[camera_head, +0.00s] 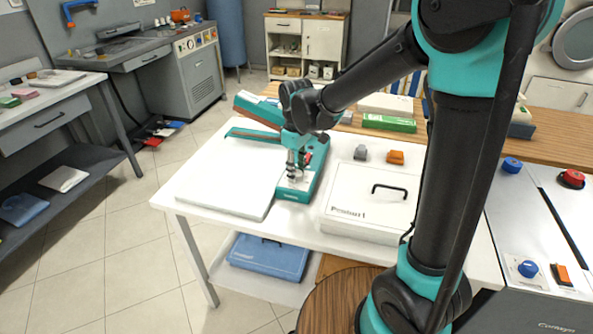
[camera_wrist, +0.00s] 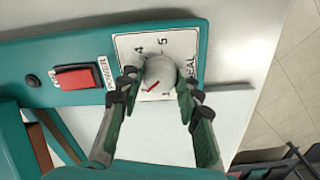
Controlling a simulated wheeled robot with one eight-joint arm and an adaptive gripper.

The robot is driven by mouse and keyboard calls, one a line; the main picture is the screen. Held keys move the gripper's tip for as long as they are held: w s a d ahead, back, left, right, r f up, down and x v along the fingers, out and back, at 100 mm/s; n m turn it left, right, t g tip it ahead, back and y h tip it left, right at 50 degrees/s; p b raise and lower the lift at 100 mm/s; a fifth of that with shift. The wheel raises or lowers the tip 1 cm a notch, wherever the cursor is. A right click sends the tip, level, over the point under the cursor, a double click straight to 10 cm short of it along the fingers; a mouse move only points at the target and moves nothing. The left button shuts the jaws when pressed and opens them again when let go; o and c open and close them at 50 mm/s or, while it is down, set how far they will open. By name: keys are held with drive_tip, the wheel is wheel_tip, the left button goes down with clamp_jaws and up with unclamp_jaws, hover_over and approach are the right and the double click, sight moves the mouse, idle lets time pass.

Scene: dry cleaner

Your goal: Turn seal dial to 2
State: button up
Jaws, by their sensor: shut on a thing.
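The seal dial (camera_wrist: 160,72) is a round pale knob on a white plate marked SEAL (camera_wrist: 188,62) in the wrist view. Its red pointer line points to the lower left of the picture. My gripper (camera_wrist: 157,88) is shut on the dial, one finger on each side. In the head view my gripper (camera_head: 297,168) points down at the front of the teal sealing machine (camera_head: 313,181), and the dial itself cannot be made out.
A red rocker switch (camera_wrist: 77,77) sits left of the dial plate. On the white table (camera_head: 178,196), a white board (camera_head: 225,178) lies left of the sealer and a white case with a black handle (camera_head: 350,200) stands right. Small grey and orange blocks (camera_head: 396,157) lie behind the case.

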sight(297, 172)
drive_tip(key=shift+n, duration=1.1)
drive_tip(key=o, duration=1.2)
drive_tip(key=shift+c, duration=0.2)
wheel_tip(297, 172, up, 12)
